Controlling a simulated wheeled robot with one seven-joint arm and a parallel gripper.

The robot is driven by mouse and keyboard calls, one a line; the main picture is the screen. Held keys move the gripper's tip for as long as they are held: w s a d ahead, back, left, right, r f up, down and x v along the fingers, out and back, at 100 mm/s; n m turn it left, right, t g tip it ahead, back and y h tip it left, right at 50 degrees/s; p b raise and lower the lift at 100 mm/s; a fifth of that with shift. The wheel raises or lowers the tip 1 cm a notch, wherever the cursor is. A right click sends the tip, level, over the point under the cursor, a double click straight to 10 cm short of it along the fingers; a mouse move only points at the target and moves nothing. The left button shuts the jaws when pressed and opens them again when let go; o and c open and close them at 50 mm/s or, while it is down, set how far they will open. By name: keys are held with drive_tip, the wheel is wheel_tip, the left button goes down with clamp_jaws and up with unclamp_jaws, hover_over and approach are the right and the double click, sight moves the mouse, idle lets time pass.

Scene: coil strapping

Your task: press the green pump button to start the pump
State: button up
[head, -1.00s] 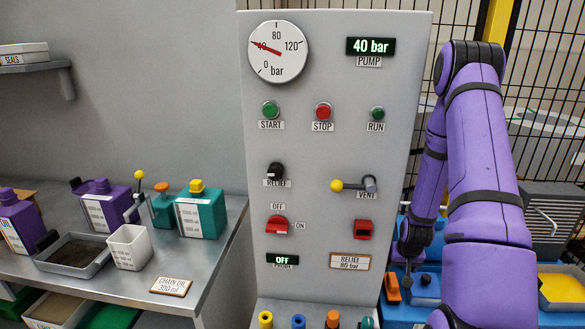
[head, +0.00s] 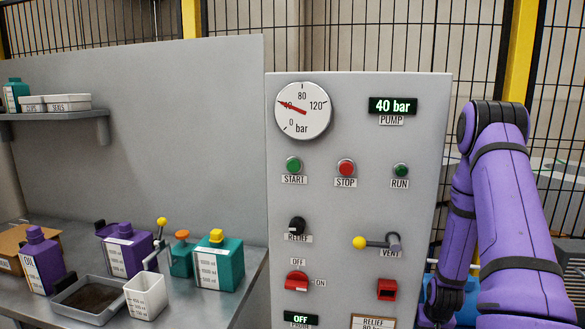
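The green START button (head: 293,165) is on the grey pump panel (head: 350,140), upper left, above its label. Nothing touches it. The red STOP button (head: 346,167) is to its right, and a darker green RUN light (head: 400,170) is farther right. The gauge (head: 303,110) points to about 40 bar, and the PUMP display (head: 393,106) reads 40 bar. My purple arm stands right of the panel and bends down at its lower right. My gripper is outside the bottom of the picture.
The black RELIEF knob (head: 297,225), yellow-tipped VENT lever (head: 360,243) and red OFF/ON switch (head: 297,281) stick out lower on the panel. A bench (head: 215,300) with bottles and a white cup (head: 146,296) is at left. The space before the START button is clear.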

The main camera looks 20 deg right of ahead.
clamp_jaws()
idle(1.4)
